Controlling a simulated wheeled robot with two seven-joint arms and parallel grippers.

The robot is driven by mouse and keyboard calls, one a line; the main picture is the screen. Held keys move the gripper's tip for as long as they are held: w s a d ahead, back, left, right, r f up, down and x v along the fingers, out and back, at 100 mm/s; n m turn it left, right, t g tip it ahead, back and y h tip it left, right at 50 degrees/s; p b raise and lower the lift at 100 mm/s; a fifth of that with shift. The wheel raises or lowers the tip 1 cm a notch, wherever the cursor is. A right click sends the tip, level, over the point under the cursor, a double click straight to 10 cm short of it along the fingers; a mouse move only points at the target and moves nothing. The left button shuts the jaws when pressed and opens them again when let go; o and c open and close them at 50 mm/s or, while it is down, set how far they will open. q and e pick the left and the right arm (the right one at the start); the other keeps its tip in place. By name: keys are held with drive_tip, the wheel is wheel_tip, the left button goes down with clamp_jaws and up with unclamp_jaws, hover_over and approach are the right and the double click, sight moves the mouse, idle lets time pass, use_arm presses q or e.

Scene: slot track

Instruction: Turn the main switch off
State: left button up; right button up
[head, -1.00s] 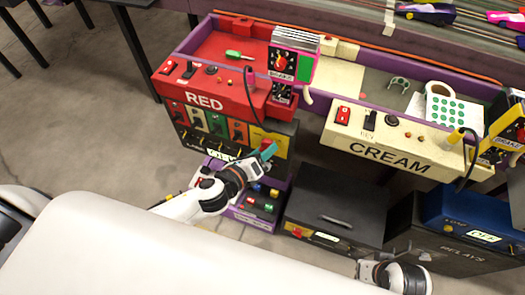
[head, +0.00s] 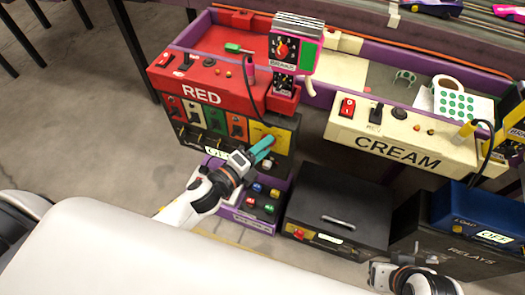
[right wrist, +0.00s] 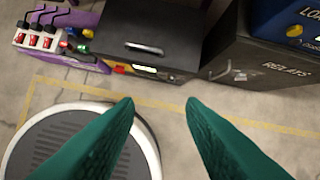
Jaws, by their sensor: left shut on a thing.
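The black front panel below the RED console (head: 201,96) has a yellow plate (head: 256,130) at its right end, the likely place of the main switch. My left gripper (head: 264,146), with teal fingers, is at this plate. Its fingers are close together and shut on a small control there, seemingly a red knob. The fingers hide most of it, so its position cannot be read. My right gripper (right wrist: 161,102) is open and empty above the floor, with both teal fingers apart in the right wrist view.
The CREAM console (head: 400,150) stands to the right. A purple box with coloured buttons (head: 257,205), a black case (head: 338,205) and a RELAYS box (head: 465,245) sit low in front. The head view shows open floor (head: 80,130) at left.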

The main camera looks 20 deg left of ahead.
use_arm(q)
drive_tip(key=shift+f+n+t+y+b, duration=0.15)
drive_tip(key=shift+n+t+b, duration=0.65)
drive_tip(key=shift+n, duration=2.1)
drive_tip(key=shift+f+n+t+y+b, duration=0.2)
drive_tip(key=shift+n+t, duration=1.1)
drive_tip(key=shift+n, duration=1.6)
use_arm(e)
drive_tip(key=w+a+r+t+y, duration=0.1)
drive_tip(key=w+r+t, duration=0.1)
drive_tip(key=w, duration=0.3)
drive_tip(key=w+a+r+t, duration=0.2)
drive_tip(key=w+r+t, duration=0.1)
drive_tip(key=w+t, duration=0.2)
drive_tip(key=shift+a+y, duration=0.25)
drive_tip(key=shift+y, duration=0.15)
use_arm(q)
drive_tip(key=o, duration=1)
drive_tip(key=shift+r, duration=0.1)
